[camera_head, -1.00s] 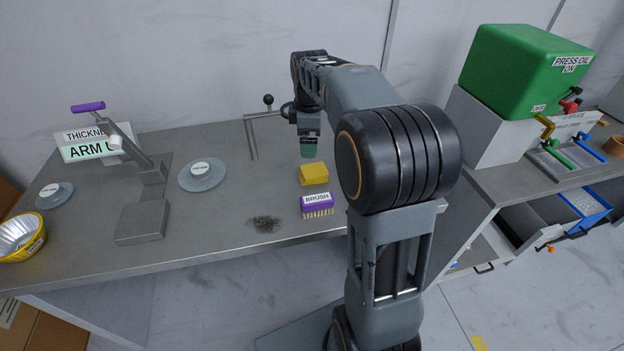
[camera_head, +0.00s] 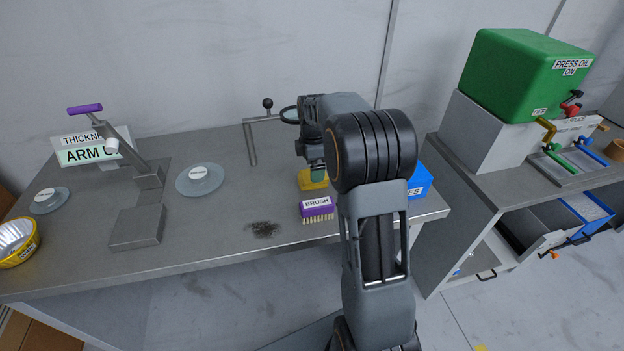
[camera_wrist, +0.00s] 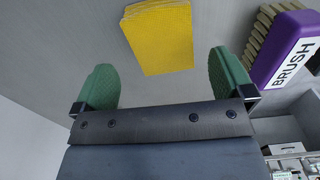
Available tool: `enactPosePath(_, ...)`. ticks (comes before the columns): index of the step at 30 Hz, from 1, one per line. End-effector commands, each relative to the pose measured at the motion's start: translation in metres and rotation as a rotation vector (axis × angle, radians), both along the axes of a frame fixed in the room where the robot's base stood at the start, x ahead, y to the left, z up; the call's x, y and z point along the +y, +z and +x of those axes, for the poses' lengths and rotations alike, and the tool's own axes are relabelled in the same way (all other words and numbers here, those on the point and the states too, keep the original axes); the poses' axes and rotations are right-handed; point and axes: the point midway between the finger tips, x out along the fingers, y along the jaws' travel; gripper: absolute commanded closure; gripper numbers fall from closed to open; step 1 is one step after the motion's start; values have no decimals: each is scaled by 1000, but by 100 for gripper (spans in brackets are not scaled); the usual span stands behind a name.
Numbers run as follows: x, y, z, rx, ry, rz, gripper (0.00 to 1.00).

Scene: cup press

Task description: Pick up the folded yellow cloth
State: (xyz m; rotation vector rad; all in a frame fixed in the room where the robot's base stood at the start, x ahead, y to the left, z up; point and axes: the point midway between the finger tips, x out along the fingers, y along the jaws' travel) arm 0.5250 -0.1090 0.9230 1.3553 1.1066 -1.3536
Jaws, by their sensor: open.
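The folded yellow cloth (camera_head: 307,181) lies on the grey bench, partly hidden by my gripper in the head view. In the wrist view the yellow cloth (camera_wrist: 160,37) lies flat on the bench, beyond the fingertips and roughly centred between them. My gripper (camera_head: 318,172) is above the cloth in the head view. In the wrist view its two green fingers (camera_wrist: 164,78) are wide apart with nothing between them.
A purple brush (camera_head: 318,207) lies close to the cloth, with dark debris (camera_head: 263,229) beside it. A bent metal stand (camera_head: 252,140) is behind, and a blue box (camera_head: 420,182) is at the right. The bench left of the cloth is mostly clear.

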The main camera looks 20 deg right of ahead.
Motion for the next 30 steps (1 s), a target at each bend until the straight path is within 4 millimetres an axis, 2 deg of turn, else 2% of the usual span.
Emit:
enactPosePath(6,2,-31,-3,6,0,1,1)
enactPosePath(9,2,-40,-2,3,0,1,1)
enactPosePath(20,2,-47,-2,1,0,0,1)
enactPosePath(30,2,-46,-2,1,-1,0,34)
